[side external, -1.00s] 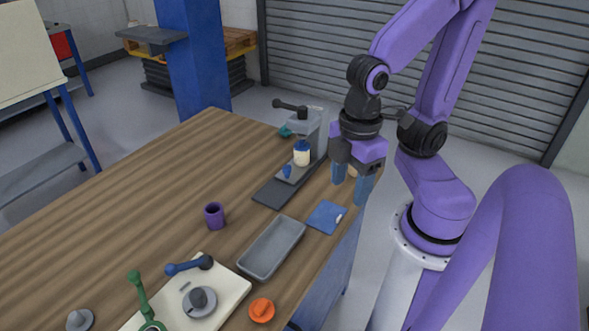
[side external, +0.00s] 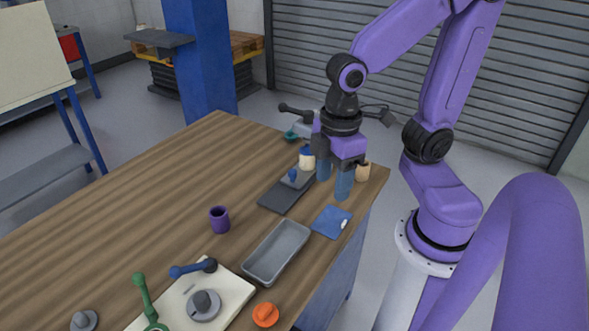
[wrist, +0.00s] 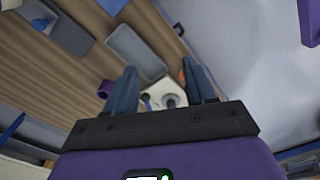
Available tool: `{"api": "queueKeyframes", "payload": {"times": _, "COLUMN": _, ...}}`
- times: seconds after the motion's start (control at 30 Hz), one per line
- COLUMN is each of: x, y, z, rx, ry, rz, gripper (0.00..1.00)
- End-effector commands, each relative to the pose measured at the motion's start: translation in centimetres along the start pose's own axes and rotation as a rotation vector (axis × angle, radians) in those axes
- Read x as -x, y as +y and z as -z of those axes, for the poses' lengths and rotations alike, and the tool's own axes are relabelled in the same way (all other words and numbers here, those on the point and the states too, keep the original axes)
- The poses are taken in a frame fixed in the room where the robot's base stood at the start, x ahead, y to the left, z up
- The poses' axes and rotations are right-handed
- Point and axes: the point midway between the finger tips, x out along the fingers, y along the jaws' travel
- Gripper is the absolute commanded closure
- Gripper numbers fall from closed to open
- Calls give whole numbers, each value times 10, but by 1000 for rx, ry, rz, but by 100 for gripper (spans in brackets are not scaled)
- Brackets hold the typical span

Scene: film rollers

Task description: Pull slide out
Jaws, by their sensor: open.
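A dark grey base plate (side external: 273,197) lies near the right edge of the table in the side view. On it is a small grey slide (side external: 299,182) with a blue knob (side external: 292,175). A cream bottle with a blue cap (side external: 307,160) stands just behind the knob. My gripper (side external: 334,182) is open and points down, just right of the bottle and knob, with nothing between its fingers. It hides part of the grey press (side external: 302,130) behind. The open fingers also show in the wrist view (wrist: 162,80).
A grey tray (side external: 250,268), a blue square (side external: 325,228) and a purple cup (side external: 219,220) lie nearer the camera. An orange knob (side external: 265,316) and a cream board (side external: 235,290) with levers are at the front. A tan cup (side external: 363,170) stands right of my gripper. The left tabletop is clear.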

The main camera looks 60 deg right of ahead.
Motion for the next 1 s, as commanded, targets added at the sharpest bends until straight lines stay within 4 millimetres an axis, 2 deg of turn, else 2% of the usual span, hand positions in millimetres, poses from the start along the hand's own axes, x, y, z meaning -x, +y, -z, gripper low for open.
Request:
{"api": "queueKeyframes", "payload": {"times": 0.1, "x": 0, "y": 36, "z": 14, "rx": -45, "ry": -6, "rz": -3, "gripper": 45}}
{"api": "queueKeyframes", "payload": {"times": 0.23, "x": -1, "y": 77, "z": 23, "rx": -83, "ry": -10, "rz": -5, "gripper": 45}}
{"api": "queueKeyframes", "payload": {"times": 0.47, "x": -6, "y": 156, "z": 18, "rx": -149, "ry": -17, "rz": -5, "gripper": 45}}
{"api": "queueKeyframes", "payload": {"times": 0.7, "x": -16, "y": 237, "z": -17, "rx": -218, "ry": -24, "rz": -3, "gripper": 45}}
{"api": "queueKeyframes", "payload": {"times": 0.8, "x": -19, "y": 262, "z": -36, "rx": -240, "ry": -25, "rz": -2, "gripper": 45}}
{"api": "queueKeyframes", "payload": {"times": 1.0, "x": -24, "y": 289, "z": -60, "rx": -262, "ry": -26, "rz": -1, "gripper": 45}}
